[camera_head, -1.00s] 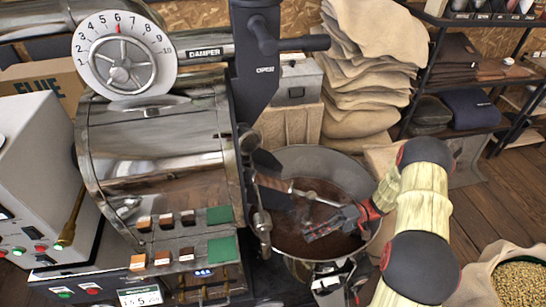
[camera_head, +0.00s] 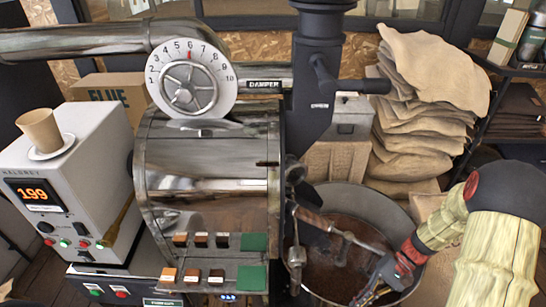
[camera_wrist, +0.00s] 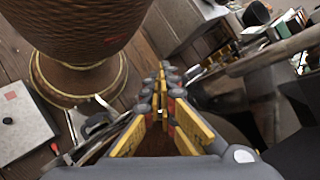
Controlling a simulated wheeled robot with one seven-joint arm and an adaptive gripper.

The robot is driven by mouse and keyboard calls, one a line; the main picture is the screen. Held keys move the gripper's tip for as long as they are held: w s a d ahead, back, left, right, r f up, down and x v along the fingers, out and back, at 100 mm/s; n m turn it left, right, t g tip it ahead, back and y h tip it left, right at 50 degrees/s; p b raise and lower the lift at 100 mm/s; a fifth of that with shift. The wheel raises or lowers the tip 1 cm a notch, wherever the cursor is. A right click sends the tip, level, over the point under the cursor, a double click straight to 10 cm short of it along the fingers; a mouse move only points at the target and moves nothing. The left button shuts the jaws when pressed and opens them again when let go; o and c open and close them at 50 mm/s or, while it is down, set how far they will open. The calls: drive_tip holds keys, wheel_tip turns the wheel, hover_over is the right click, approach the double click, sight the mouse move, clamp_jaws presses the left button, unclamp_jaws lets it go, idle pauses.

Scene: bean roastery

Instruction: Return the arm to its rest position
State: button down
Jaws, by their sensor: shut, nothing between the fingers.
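My gripper (camera_head: 372,288) is low at the right of the head view, in front of the round cooling tray (camera_head: 335,192) of the roaster. Its fingers appear over the near part of the tray's dark brown contents; I cannot tell its height above them. In the wrist view my gripper's yellow-edged fingers (camera_wrist: 164,84) are together with nothing between them. My arm comes in from the right, bent, with pale ribbed links and a dark joint.
The roaster drum (camera_head: 205,165) stands left of the tray. A control box (camera_head: 75,180) bears a paper cup (camera_head: 40,128) on a saucer. Burlap sacks (camera_head: 425,100) are stacked behind the tray. The wrist view shows a large brown textured round body (camera_wrist: 80,25) and wooden floor.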

drive_tip(key=s+a+r+n+t+h, duration=0.1)
drive_tip(key=s+a+r+t+h, duration=0.1)
drive_tip(key=r, duration=0.8)
drive_tip(key=s+a+r+n+t+h, duration=0.1)
drive_tip(key=r+t+h, duration=0.3)
drive_tip(key=r, duration=0.6)
drive_tip(key=s+a+r+n+t+h, duration=0.2)
drive_tip(key=a+r+t+h, duration=0.1)
drive_tip(key=r, duration=0.7)
drive_tip(key=shift+s+r+n+t, duration=0.15)
drive_tip(key=shift+s+n+t, duration=0.2)
drive_tip(key=shift+t, duration=0.45)
drive_tip(key=shift+a, duration=0.2)
